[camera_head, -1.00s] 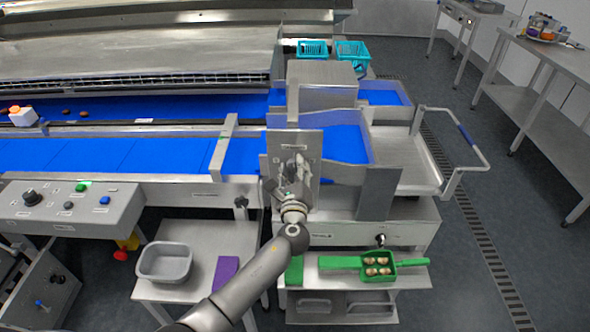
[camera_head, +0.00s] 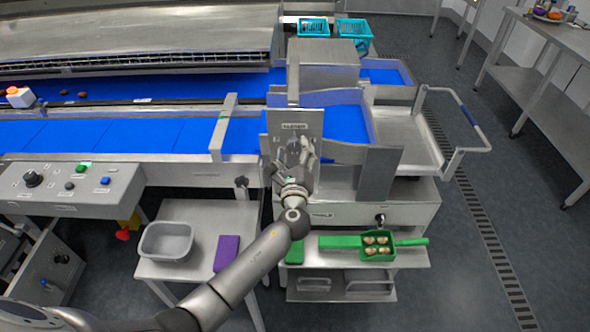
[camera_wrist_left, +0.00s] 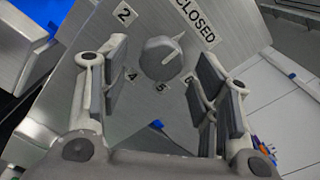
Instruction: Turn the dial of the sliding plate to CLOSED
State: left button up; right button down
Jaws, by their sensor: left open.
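The sliding plate (camera_head: 310,120) is an upright steel plate at the end of the blue belt. My left gripper (camera_head: 295,152) is in front of the plate. It is open, and in the left wrist view its fingers (camera_wrist_left: 162,85) appear on either side of the dial, with visible gaps. In the head view the gripper hides the dial. My right gripper is not in view.
A control panel (camera_head: 125,190) with a knob and buttons is at left. A grey tub (camera_head: 166,242) and a purple block (camera_head: 228,252) are on the low table. A green scoop (camera_head: 377,246) holding several brown items is on the right shelf. Steel walls (camera_head: 380,170) stand right of the plate.

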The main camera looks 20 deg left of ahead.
pick_arm(q)
jog(key=v, duration=1)
jog(key=shift+s, duration=0.25)
jog(key=s+a+f+n+g+h+b, duration=0.1)
jog(key=s+f+n+g, duration=0.3)
jog(key=f, duration=0.8)
jog(key=s+a+f+n+g+h+b, duration=0.15)
jog(key=s+f, duration=0.35)
jog(key=f, duration=0.8)
jog(key=s+a+f+n+g+h, duration=0.1)
jog(key=s+f+n+g, duration=0.3)
jog(key=f, duration=0.8)
jog(key=s+a+f+n+g+b, duration=0.1)
jog(key=s+f+n+g, duration=0.1)
jog(key=s+f+n, duration=0.2)
jog(key=s+a+f+n+g+h+b, duration=0.1)
jog(key=s+f+n, duration=0.4)
jog(key=s, duration=1.5)
jog(key=s+a+f+n+g+b, duration=0.1)
jog(key=s+f+n+g, duration=0.3)
jog(key=s+f, duration=0.7)
jog(key=shift+s+a+f+n, duration=0.3)
jog(key=shift+s+a+n, duration=0.05)
jog(key=shift+s+n, duration=0.1)
